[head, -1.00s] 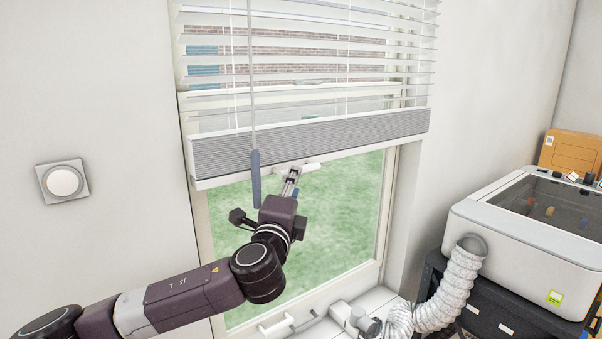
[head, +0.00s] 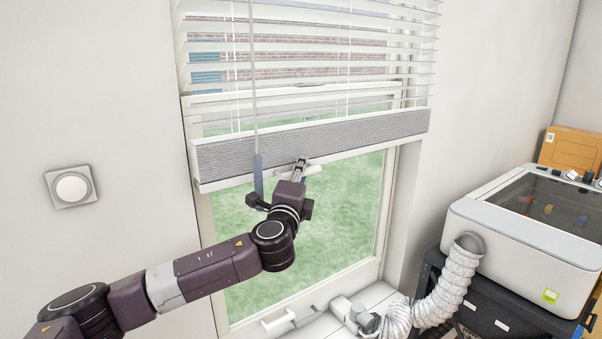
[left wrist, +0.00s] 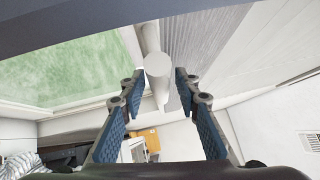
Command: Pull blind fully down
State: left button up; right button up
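The white slatted blind (head: 310,62) covers the upper part of the window. Its grey bottom rail (head: 345,138) hangs with open glass below. A short white handle (head: 314,169) sticks out at the rail's lower edge, and it also shows in the left wrist view (left wrist: 158,66). My left gripper (head: 301,163) is at this handle, just below the rail. In the left wrist view its blue-padded fingers (left wrist: 160,80) are apart, with the handle showing between the fingertips; no contact is clear. My right gripper is not in view.
A white sill with a window handle (head: 279,319) lies below. A white machine (head: 530,225) with a ribbed hose (head: 458,280) stands at right. A wall switch (head: 72,188) is at left.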

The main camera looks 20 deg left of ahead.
pick_arm(q)
grip_shut()
jog(key=shift+f, duration=0.1)
